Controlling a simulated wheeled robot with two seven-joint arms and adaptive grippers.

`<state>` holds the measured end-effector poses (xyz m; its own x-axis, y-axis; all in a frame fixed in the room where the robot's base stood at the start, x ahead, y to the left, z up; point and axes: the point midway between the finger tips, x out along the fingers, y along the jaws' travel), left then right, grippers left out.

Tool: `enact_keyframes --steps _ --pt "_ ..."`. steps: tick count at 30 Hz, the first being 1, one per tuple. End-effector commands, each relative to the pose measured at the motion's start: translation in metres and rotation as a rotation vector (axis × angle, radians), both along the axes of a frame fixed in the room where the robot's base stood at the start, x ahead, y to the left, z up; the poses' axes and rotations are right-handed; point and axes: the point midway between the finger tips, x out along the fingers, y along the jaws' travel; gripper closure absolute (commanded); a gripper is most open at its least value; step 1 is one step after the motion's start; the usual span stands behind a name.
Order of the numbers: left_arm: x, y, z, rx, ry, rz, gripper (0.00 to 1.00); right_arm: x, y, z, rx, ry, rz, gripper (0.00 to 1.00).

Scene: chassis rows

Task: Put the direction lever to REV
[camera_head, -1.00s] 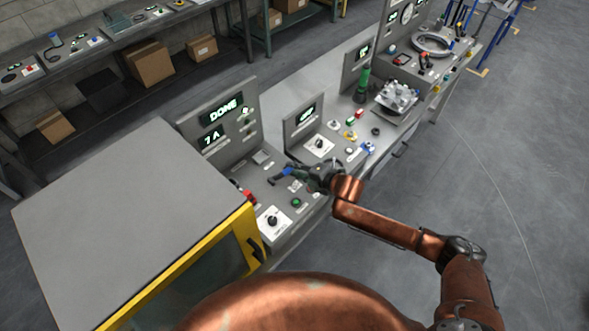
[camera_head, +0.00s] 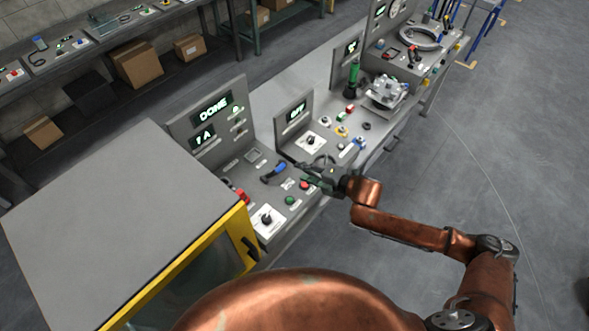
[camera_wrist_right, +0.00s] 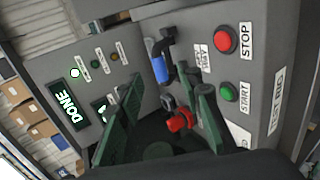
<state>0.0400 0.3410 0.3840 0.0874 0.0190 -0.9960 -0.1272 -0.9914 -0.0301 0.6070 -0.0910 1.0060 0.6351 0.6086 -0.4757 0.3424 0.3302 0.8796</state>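The lever with a blue grip (camera_head: 273,172) stands on the near console panel, slanting up to the right. In the right wrist view its blue grip (camera_wrist_right: 160,68) hangs from a dark arm, just beyond the fingertips. I cannot read its position labels. My right gripper (camera_head: 308,169) is just right of the lever, apart from it. In the wrist view its dark green fingers (camera_wrist_right: 168,88) are spread with nothing held between them. The upright display (camera_head: 213,107) reads DONE. My left gripper is not in view.
A red STOP button (camera_wrist_right: 227,39) and a green START button (camera_wrist_right: 229,91) sit beside the lever. A red knob (camera_wrist_right: 180,120) shows beyond the fingers. A yellow-edged cabinet (camera_head: 120,215) stands at left. A rotary switch (camera_head: 266,217) is in front.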

Motion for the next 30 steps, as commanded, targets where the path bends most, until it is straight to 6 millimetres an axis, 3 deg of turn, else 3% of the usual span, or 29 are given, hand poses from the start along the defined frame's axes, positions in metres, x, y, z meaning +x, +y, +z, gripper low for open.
enact_keyframes --steps 9,25,30 --pt "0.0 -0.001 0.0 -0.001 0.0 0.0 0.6 -0.019 -0.018 0.013 0.0 0.002 0.0 0.67" --pt "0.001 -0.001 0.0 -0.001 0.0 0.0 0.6 -0.02 -0.018 0.013 0.002 0.003 -0.002 0.67" --pt "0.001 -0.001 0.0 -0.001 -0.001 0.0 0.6 -0.034 -0.01 0.002 0.07 0.077 -0.074 0.67"
